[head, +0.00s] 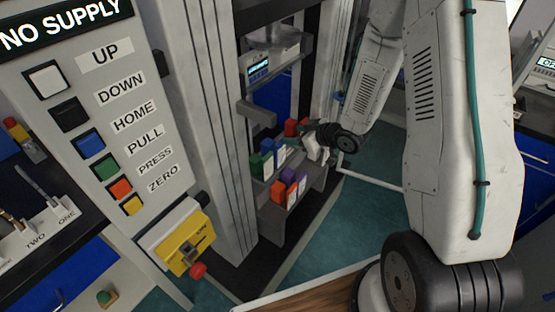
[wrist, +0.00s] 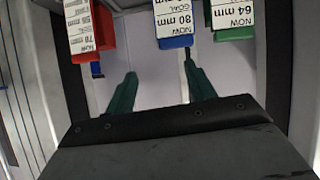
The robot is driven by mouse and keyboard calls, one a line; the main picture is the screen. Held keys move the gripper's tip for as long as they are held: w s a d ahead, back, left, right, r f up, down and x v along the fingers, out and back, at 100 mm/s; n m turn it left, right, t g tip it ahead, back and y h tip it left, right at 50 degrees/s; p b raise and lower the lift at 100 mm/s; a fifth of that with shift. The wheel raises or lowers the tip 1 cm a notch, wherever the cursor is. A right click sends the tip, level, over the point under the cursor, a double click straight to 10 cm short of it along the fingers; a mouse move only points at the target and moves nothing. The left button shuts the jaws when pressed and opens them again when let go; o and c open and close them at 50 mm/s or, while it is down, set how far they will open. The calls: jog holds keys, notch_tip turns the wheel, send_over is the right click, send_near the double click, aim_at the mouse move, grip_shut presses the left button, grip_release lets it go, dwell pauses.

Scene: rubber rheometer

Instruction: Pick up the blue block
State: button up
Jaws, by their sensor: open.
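The blue block (wrist: 175,42) has a white label reading 80 mm and shows at the top middle of the wrist view, partly cut off. In the head view a blue block (head: 280,156) stands on the upper shelf, beside a green one. My gripper (wrist: 160,75) is open and empty, its two dark green fingers apart. The blue block shows just beyond the fingertips, nearer the right finger. I cannot tell whether that finger touches it. In the head view my gripper (head: 316,148) is at the shelf's right side, its fingers hard to make out.
A red block (wrist: 92,40) is left of the blue one and a green block (wrist: 236,34) is right of it in the wrist view. Several coloured blocks (head: 290,187) stand on a lower shelf. The frame's grey column (head: 205,120) rises left of the shelves.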

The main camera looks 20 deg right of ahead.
aim_at(279, 143)
jog(key=w+a+f, duration=0.1)
jog(key=a+f, duration=0.1)
jog(key=w+a+f+y, duration=0.1)
jog(key=w+f, duration=0.1)
jog(key=w+a+f+y, duration=0.1)
jog(key=a+f, duration=0.1)
jog(key=shift+w+a, duration=0.3)
jog(key=shift+a, duration=0.05)
jog(key=shift+r+t, duration=0.1)
jog(key=shift+t, duration=0.2)
jog(key=c, duration=1)
jog(key=shift+r, duration=0.1)
